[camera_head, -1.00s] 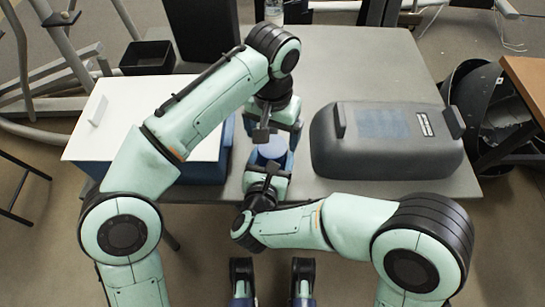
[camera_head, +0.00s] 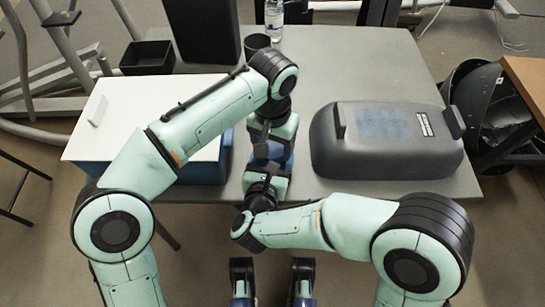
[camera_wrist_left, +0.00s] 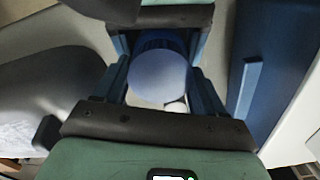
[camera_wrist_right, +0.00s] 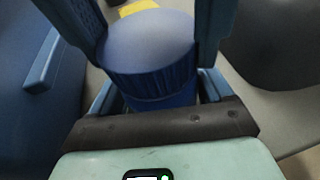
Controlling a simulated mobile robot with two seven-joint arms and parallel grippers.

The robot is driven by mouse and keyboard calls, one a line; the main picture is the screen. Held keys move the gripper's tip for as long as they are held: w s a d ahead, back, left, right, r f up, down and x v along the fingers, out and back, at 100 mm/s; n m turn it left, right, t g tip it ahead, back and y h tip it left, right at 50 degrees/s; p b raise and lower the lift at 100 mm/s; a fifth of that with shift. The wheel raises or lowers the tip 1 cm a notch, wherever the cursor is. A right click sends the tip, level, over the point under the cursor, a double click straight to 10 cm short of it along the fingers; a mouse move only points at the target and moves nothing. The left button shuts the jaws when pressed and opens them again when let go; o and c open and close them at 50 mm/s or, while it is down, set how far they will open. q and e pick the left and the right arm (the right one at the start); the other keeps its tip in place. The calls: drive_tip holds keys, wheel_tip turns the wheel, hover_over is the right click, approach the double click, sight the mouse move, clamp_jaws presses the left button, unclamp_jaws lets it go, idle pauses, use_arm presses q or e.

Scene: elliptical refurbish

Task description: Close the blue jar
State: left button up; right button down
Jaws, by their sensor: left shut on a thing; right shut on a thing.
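The blue jar (camera_wrist_right: 163,98) stands between the fingers of my right gripper, which is shut on its body. Its round lid, with a pale blue top and a ribbed darker side (camera_wrist_right: 150,75), is directly above the body in the right wrist view. I cannot tell whether it is fully seated. The lid's top also shows in the left wrist view (camera_wrist_left: 158,75), between the fingers of my left gripper (camera_wrist_left: 160,92), which is shut on the lid. In the head view, my left gripper (camera_head: 268,152) hides most of the jar, just above my right gripper (camera_head: 264,172).
A blue box with a white top (camera_head: 150,115) stands left of the grippers. A dark grey case (camera_head: 385,145) is on the right. A bottle (camera_head: 274,20) and dark cup (camera_head: 256,43) are at the back. The grey table (camera_head: 350,65) is clear at the back right.

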use_arm(q)
drive_tip(key=shift+m, duration=0.8)
drive_tip(key=o, duration=1.2)
drive_tip(key=shift+o, duration=0.2)
wheel_tip(320, 180, up, 12)
use_arm(e)
unclamp_jaws()
use_arm(q)
drive_tip(key=shift+s+r+p, duration=0.2)
drive_tip(key=shift+r+p, duration=0.65)
drive_tip(key=shift+r, duration=0.2)
use_arm(e)
drive_tip(key=v, duration=1.3)
drive_tip(key=shift+s, duration=0.2)
